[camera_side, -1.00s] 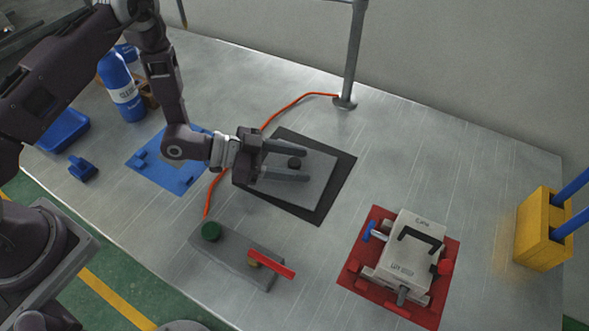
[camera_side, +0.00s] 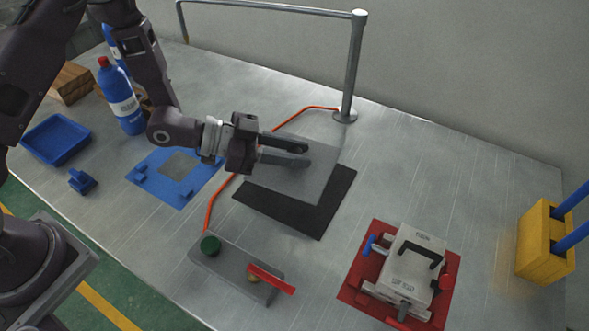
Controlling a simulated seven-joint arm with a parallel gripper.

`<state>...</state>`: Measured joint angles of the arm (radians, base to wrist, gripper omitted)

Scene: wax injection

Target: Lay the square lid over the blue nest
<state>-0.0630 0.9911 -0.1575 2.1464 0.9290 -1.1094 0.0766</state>
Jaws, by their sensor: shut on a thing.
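The square grey lid (camera_side: 317,176) is held above its black mat (camera_side: 319,217), tilted in the picture and partly covered by my fingers. My gripper (camera_side: 304,154) is shut on the lid's small knob, which the fingers mostly hide. The blue nest (camera_side: 151,184) lies flat on the table to the left of my gripper. It has a grey square patch in its middle and small raised blocks at its edges.
A red plate (camera_side: 356,287) with a grey clamped block stands at front right. A grey panel (camera_side: 230,265) with a green button and red lever sits in front. A blue bottle (camera_side: 122,105), blue tray (camera_side: 57,139) and orange cable (camera_side: 222,190) are near the nest. A post (camera_side: 354,65) stands behind.

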